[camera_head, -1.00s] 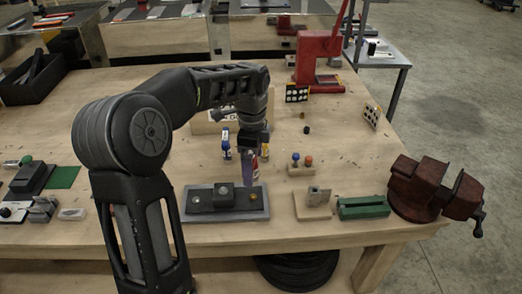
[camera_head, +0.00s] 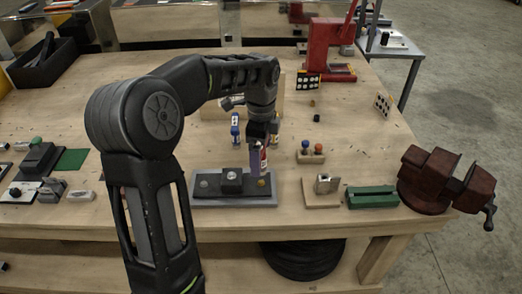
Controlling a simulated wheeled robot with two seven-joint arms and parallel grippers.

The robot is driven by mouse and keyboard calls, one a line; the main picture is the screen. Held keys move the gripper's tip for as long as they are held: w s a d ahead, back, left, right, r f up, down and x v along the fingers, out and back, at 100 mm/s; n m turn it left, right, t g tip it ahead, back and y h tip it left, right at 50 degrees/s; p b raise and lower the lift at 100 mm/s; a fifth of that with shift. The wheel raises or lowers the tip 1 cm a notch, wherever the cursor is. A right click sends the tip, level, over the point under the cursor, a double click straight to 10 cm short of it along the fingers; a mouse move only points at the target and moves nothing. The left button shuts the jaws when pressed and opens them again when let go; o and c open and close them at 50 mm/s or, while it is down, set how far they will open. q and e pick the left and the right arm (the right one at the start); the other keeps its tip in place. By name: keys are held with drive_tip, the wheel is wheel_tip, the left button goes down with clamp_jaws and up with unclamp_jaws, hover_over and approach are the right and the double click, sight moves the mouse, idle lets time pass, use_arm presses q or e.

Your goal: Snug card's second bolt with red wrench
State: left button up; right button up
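My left gripper (camera_head: 260,146) reaches over the grey bolt plate (camera_head: 230,202) and points down. A tool with a red and white label, seemingly the red wrench (camera_head: 264,159), is between its fingers, and its lower end is just above or at the brass bolt (camera_head: 262,183) on the right. I cannot tell whether they touch. A silver bolt (camera_head: 204,184) sits at the left of the plate, and a raised block with a bolt (camera_head: 232,176) is in the middle. My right gripper is out of view.
A blue tool (camera_head: 235,129) stands behind the plate, and another is partly hidden by my gripper. A small wooden block with knobs (camera_head: 311,156), a green block (camera_head: 372,197) and a red vise (camera_head: 430,180) are to the right. A red press (camera_head: 328,45) stands at the back.

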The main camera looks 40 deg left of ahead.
use_arm(q)
drive_tip(key=shift+f+b, duration=1.3)
drive_tip(key=shift+f, duration=1)
drive_tip(key=shift+r+m+p, duration=0.15)
drive_tip(key=shift+m+p, duration=0.15)
drive_tip(key=shift+m, duration=0.1)
drive_tip(key=m+p, duration=0.2)
drive_tip(key=m, duration=0.4)
drive_tip(key=shift+r, duration=0.1)
drive_tip(key=m+p, duration=0.3)
drive_tip(key=m, duration=0.4)
drive_tip(key=shift+r+p, duration=0.1)
drive_tip(key=shift+p, duration=0.25)
drive_tip(key=shift+m+p, duration=0.4)
drive_tip(key=shift+m, duration=0.8)
drive_tip(key=m, duration=0.2)
drive_tip(key=shift+f+m+b, duration=0.3)
drive_tip(key=shift+f+b, duration=0.05)
drive_tip(key=shift+f, duration=0.05)
drive_tip(key=shift+m, duration=0.9)
drive_tip(key=shift+r, duration=3.4)
